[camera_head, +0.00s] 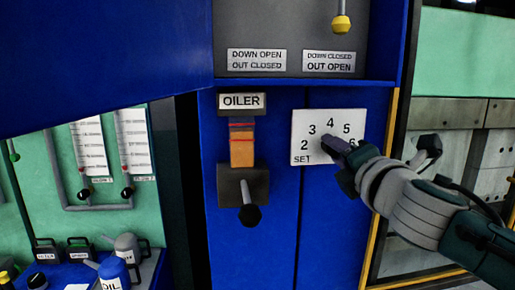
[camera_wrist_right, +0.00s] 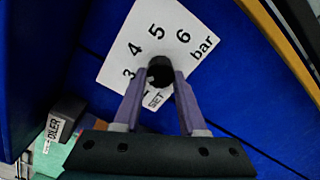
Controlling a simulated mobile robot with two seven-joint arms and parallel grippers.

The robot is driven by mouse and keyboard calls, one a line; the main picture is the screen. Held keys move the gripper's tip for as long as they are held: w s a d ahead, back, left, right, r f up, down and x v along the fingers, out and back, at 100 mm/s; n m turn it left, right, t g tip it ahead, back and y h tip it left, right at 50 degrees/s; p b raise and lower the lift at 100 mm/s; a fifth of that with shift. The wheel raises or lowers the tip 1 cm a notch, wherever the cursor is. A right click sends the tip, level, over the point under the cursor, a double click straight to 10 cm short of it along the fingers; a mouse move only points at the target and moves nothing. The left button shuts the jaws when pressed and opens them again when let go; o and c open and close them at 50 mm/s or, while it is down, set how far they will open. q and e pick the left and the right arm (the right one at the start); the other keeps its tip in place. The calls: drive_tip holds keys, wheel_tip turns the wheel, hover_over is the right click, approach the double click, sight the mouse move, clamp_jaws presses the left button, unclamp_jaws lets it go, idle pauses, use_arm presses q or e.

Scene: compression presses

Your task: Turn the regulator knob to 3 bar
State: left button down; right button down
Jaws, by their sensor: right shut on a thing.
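The white dial plate (camera_head: 302,125) with numbers from 2 up and the word SET is on the blue panel, and it also shows in the wrist view (camera_wrist_right: 127,67) with the word bar. The black regulator knob (camera_wrist_right: 160,70) sits at the plate's lower middle. My right gripper (camera_head: 345,152) reaches in from the right and is shut on the knob, with one purple finger on each side in the wrist view (camera_wrist_right: 160,82). In the head view the gripper mostly hides the knob. I cannot tell which number the knob points to. My left gripper is out of view.
Left of the dial, an OILER label (camera_head: 241,101) stands above an orange sight glass (camera_head: 242,150) and a black-ended lever (camera_head: 250,214). A yellow knob (camera_head: 341,25) hangs above. A yellow edge strip (camera_head: 378,235) runs right of the panel. Oil cans (camera_head: 114,275) stand lower left.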

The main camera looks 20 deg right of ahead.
drive_tip(key=shift+c, duration=2.3)
unclamp_jaws()
drive_tip(key=b+v, duration=0.1)
drive_tip(key=v, duration=0.9)
drive_tip(key=shift+b, duration=0.4)
drive_tip(key=shift+d, duration=0.1)
